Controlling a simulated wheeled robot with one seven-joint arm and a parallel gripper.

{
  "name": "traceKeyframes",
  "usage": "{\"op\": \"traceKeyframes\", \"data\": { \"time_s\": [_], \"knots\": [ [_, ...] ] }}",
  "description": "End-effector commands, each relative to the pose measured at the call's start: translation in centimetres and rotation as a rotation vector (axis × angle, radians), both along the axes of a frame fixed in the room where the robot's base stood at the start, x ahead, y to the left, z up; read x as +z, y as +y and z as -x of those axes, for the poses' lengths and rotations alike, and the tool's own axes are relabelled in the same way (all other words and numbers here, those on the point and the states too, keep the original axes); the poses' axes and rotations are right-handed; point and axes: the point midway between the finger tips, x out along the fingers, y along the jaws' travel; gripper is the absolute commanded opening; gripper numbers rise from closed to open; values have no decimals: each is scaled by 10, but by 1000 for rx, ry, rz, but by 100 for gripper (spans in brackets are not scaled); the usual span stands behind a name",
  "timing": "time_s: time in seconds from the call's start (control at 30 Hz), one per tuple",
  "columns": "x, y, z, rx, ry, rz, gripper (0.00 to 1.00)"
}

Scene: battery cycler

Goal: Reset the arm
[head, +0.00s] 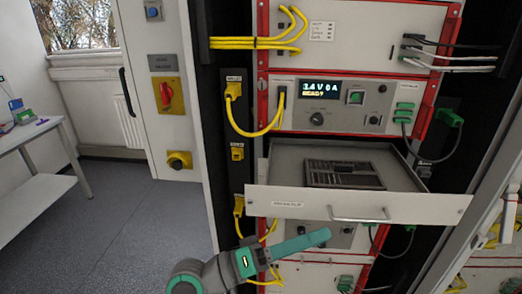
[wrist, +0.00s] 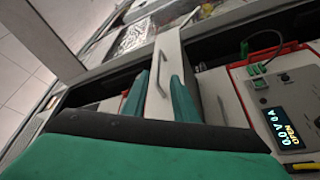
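My gripper (head: 316,239) is teal and shows in the head view below and in front of the pulled-out drawer (head: 275,202), left of the drawer's handle (head: 358,217). In the wrist view my gripper (wrist: 159,82) has its two teal fingers apart, with nothing held between them. The silver handle (wrist: 152,82) shows between and beyond the fingers, on the light drawer front (wrist: 172,50). I see no clear contact with it.
The drawer holds a dark slotted block (head: 343,174). Yellow cables (head: 262,132) loop along the rack's left side. The upper cycler unit's display (head: 340,92) reads READY. A white table (head: 35,135) stands at far left, with open grey floor (head: 130,215) between.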

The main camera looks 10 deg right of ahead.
Motion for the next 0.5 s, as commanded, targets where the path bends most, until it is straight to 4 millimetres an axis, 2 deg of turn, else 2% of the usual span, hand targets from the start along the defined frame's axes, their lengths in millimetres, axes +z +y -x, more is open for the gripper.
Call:
{"op": "traceKeyframes", "data": {
  "time_s": [0.17, 0.33, 0.5],
  "knots": [
    [-29, -2, -16, 104, 63, 26, 26],
    [-84, 3, -39, 304, 152, 41, 26],
    [-145, 16, -50, 513, 220, 18, 26]
  ]
}}
